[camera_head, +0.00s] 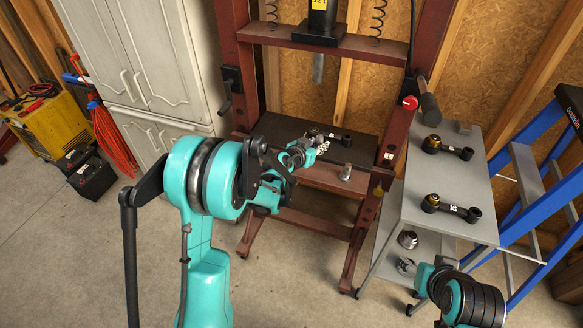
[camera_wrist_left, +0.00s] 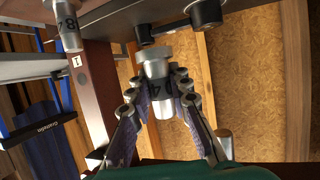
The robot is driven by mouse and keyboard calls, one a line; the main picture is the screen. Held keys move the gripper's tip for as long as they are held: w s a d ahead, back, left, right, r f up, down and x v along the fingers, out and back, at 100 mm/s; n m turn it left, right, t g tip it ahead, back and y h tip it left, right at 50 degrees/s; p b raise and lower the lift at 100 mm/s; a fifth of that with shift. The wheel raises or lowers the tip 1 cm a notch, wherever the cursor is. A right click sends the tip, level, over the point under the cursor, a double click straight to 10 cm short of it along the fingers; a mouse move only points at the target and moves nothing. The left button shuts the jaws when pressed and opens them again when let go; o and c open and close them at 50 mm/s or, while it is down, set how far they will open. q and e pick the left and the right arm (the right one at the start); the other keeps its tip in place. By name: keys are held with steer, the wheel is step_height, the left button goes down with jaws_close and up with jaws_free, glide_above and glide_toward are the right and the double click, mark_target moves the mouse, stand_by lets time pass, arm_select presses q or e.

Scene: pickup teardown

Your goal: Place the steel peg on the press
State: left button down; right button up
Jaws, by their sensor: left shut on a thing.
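The steel peg (camera_wrist_left: 156,68) is a bright stepped cylinder with dark markings. In the left wrist view it sits between the two fingers of my left gripper (camera_wrist_left: 157,100), which is shut on it. In the head view this gripper (camera_head: 308,150) is over the front of the press's dark bed (camera_head: 278,128), and the peg cannot be made out clearly there. A black link arm (camera_head: 335,137) lies on the bed just beyond the gripper. My right gripper (camera_head: 408,266) is low by the cart's lower shelf; its finger opening is unclear.
Another steel cylinder (camera_head: 346,172) stands at the press's front right. The press ram (camera_head: 318,68) hangs above the bed between red posts. A grey cart (camera_head: 452,180) with two link arms stands at right, beside a blue ladder (camera_head: 530,180). A white cabinet (camera_head: 145,60) is at left.

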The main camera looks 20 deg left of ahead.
arm_select(q)
steer(key=a+f+b, duration=0.1)
steer(key=a+f, duration=0.1)
steer(key=a, duration=0.1)
steer(key=a+f, duration=0.1)
steer(key=a, duration=0.2)
steer(key=a+f+b, duration=0.1)
steer(key=a+f, duration=0.1)
steer(key=a, duration=0.1)
steer(key=shift+w+f+b, duration=0.2)
steer(key=shift+f+b, duration=0.1)
steer(key=shift+b, duration=0.05)
step_height(320, 180, down, 4)
steer(key=shift+f+b, duration=0.1)
steer(key=shift+b, duration=0.9)
steer(key=shift+r, duration=0.2)
steer(key=shift+f, duration=0.15)
steer(key=c, duration=1.4)
jaws_free()
